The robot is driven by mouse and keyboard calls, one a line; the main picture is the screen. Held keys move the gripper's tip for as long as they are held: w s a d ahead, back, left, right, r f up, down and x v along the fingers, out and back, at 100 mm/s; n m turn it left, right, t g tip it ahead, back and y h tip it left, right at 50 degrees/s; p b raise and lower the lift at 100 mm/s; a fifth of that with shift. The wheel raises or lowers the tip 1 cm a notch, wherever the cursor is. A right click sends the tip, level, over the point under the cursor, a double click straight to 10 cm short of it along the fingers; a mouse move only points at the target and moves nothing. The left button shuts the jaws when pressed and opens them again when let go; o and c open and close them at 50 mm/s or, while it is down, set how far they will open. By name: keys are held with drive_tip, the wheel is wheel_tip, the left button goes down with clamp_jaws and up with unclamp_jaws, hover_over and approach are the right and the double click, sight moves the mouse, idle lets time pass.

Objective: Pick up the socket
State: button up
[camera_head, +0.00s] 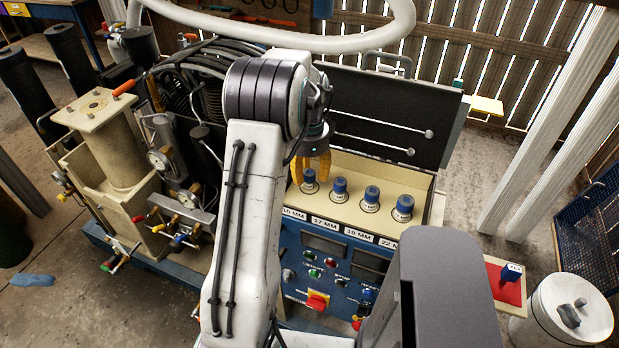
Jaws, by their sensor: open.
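Several blue-topped sockets stand upright in a row on the cream ledge (423,187) of the compressor panel. The leftmost socket (310,182) is at my gripper. To its right stand a second (340,189), a third (370,199) and a fourth socket (402,208). Size labels run along the front edge; 17 MM and 19 MM are readable, and the others are partly hidden or hard to read. My gripper (311,167) has yellow-orange fingers, open and pointing down just above or beside the leftmost socket. I cannot tell whether they touch it.
A raised black lid (385,115) stands behind the sockets. The blue control panel (330,268) with knobs and buttons is below them. Hoses, gauges and a cylinder (122,150) crowd the left. A red pad (505,284) and a white canister (570,312) are at the right.

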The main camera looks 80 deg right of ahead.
clamp_jaws()
idle(0.5)
